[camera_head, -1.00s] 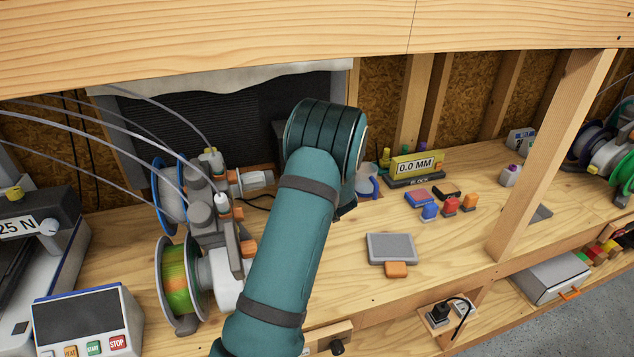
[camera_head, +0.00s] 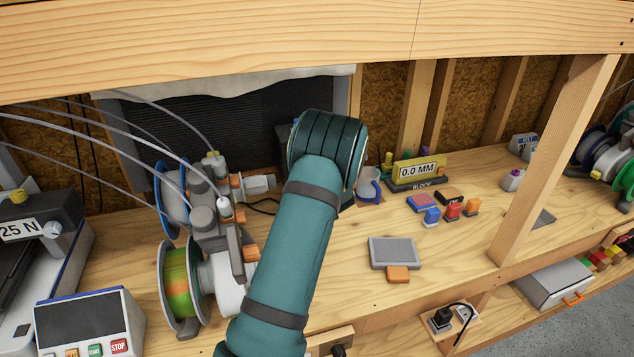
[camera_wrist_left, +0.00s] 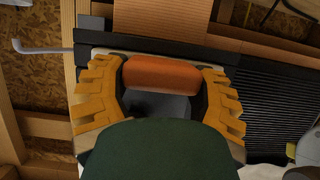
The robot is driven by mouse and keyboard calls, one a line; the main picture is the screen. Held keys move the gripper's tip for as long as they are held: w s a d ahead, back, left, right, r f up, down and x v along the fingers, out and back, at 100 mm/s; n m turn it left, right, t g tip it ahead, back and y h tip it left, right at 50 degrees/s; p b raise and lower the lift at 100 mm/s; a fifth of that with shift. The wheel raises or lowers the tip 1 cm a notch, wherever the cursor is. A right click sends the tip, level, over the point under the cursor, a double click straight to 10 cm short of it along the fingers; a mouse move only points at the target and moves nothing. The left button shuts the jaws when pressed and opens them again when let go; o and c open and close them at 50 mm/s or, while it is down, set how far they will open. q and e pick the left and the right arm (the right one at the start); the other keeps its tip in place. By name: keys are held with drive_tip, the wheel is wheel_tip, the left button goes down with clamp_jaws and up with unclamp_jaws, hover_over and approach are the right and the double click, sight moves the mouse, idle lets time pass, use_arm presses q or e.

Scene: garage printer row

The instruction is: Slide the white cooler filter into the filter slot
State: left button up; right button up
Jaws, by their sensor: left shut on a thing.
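My left arm's teal wrist (camera_head: 325,150) covers its gripper in the head view. In the left wrist view, the yellow-fingered left gripper (camera_wrist_left: 160,92) is shut on an orange handle (camera_wrist_left: 160,73). The handle is on a pale-edged panel (camera_wrist_left: 105,54), which appears to be the white cooler filter; most of it is hidden by the fingers and wrist. A dark bar (camera_wrist_left: 225,55) runs right behind the panel, possibly the slot's housing. I cannot tell whether the filter is inside the slot. My right gripper is not in view.
A black ribbed panel (camera_head: 200,125) stands at the back. Spools (camera_head: 183,285) and tubes are left of my arm. A grey pad (camera_head: 393,252), coloured buttons (camera_head: 452,211) and a "0.0 MM" display (camera_head: 418,170) are on the right. A wooden beam (camera_head: 300,35) crosses above.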

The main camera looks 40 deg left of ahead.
use_arm(q)
drive_tip(key=shift+w+a, duration=0.3)
drive_tip(key=shift+a, duration=0.3)
drive_tip(key=o, duration=1.3)
drive_tip(key=shift+o, duration=0.2)
drive_tip(key=v, duration=1.2)
